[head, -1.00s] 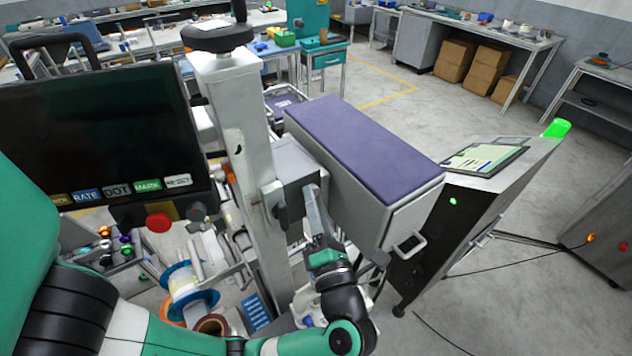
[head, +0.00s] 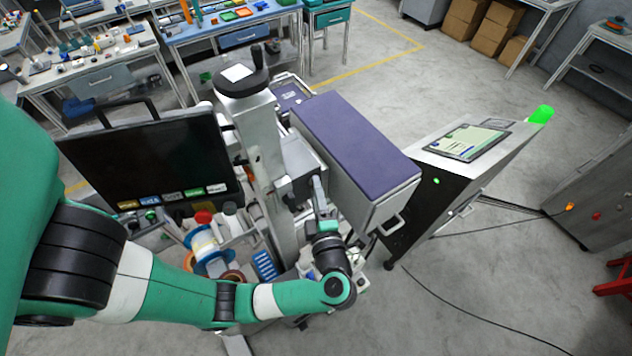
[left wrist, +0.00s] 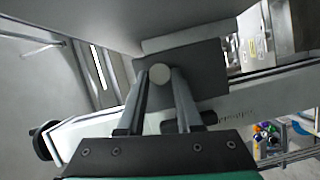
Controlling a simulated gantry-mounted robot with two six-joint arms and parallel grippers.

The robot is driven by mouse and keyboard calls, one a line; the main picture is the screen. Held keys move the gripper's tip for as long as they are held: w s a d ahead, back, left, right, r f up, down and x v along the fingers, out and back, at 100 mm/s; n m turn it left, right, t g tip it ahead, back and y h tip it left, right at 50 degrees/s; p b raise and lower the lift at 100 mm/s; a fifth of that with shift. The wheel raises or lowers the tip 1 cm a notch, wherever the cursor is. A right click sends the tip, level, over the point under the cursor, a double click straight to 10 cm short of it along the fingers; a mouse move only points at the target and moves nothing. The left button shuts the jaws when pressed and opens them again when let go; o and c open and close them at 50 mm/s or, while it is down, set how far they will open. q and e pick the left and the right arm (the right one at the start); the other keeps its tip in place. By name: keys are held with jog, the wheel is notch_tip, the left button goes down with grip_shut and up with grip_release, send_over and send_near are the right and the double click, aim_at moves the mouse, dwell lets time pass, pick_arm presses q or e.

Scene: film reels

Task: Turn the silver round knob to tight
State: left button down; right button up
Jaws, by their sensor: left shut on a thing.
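The silver round knob (left wrist: 160,73) shows as a pale disc between the finger ends in the left wrist view. It sits at a dark grey block (left wrist: 208,68) on the machine's column. My left gripper (left wrist: 159,78) is shut on the knob, one finger on each side. In the head view my left gripper (head: 319,188) reaches up to the column from below, beside the purple-topped box, and the knob is hidden there. No marking for tight is readable. My right gripper is not in view.
The grey column (head: 265,150) carries a black handwheel (head: 241,84) on top. A dark monitor (head: 150,160) stands left of it. The purple-topped box (head: 350,140) is close on the right. A black cabinet (head: 415,205) with a screen stands further right, with open floor beyond.

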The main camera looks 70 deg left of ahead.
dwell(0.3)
pick_arm(q)
jog(key=c, duration=0.6)
grip_release()
jog(key=d+b, duration=0.1)
jog(key=d, duration=0.3)
jog(key=s+d+b, duration=0.1)
jog(key=d+b, duration=0.1)
jog(key=d, duration=0.1)
jog(key=d+r+b, duration=0.1)
jog(key=d, duration=0.3)
jog(key=shift+s+d, duration=0.2)
jog(key=shift+d, duration=0.1)
